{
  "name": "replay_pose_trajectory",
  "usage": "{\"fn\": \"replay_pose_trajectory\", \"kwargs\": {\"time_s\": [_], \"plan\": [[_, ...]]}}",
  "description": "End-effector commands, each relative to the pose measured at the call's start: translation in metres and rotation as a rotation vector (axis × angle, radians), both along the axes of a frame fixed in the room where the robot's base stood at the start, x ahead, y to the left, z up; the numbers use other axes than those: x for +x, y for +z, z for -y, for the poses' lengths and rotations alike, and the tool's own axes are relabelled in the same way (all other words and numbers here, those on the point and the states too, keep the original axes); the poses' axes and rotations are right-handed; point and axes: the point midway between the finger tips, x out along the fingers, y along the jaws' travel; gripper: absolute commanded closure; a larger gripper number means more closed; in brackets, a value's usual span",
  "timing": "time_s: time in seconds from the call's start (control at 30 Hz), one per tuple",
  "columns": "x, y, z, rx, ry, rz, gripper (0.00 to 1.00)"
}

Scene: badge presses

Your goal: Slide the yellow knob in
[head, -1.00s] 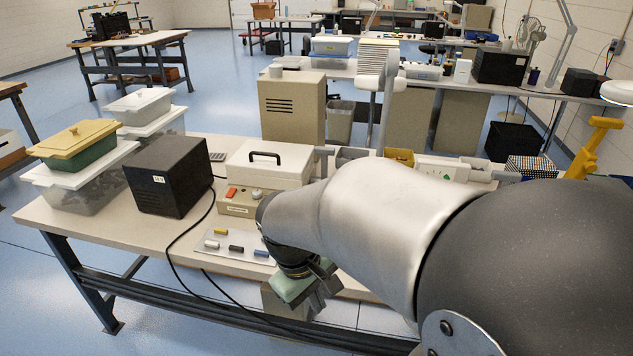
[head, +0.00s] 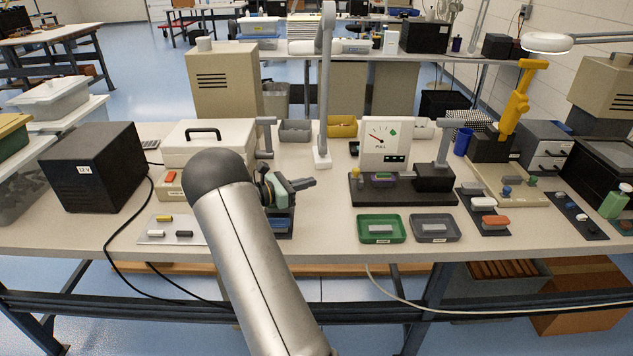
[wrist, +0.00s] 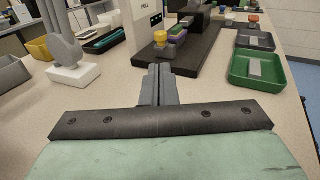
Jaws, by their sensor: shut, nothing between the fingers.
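A small yellow knob (head: 355,170) sits at the left end of a dark base (head: 400,192) below a white gauge marked PULL (head: 385,142). It also shows in the wrist view (wrist: 160,38), just beyond my fingertips. A purple and green block (head: 382,178) is beside the knob on the base, with a black block (head: 434,178) at the right end. My gripper (head: 312,182) is shut and empty, pointing right toward the knob from the left, with a gap between. Its closed fingers show in the wrist view (wrist: 158,72). How far in the knob sits cannot be told.
A green tray (head: 361,237) and a grey tray (head: 416,236) lie in front of the base. A white lamp stand (head: 322,158) stands behind my gripper. A blue-black item (head: 281,222) is under my gripper. Bare table lies between gripper and base.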

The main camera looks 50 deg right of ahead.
Motion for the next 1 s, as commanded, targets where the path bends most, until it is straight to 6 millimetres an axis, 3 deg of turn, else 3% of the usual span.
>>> {"fn": "replay_pose_trajectory", "kwargs": {"time_s": [0.5,0.7,1.0], "plan": [[-0.035,-0.006,0.098,0.004,-0.005,0.002,1.00],[-0.040,-0.008,0.114,0.004,-0.001,0.003,1.00],[-0.041,-0.008,0.118,0.003,-0.001,0.002,1.00]]}}
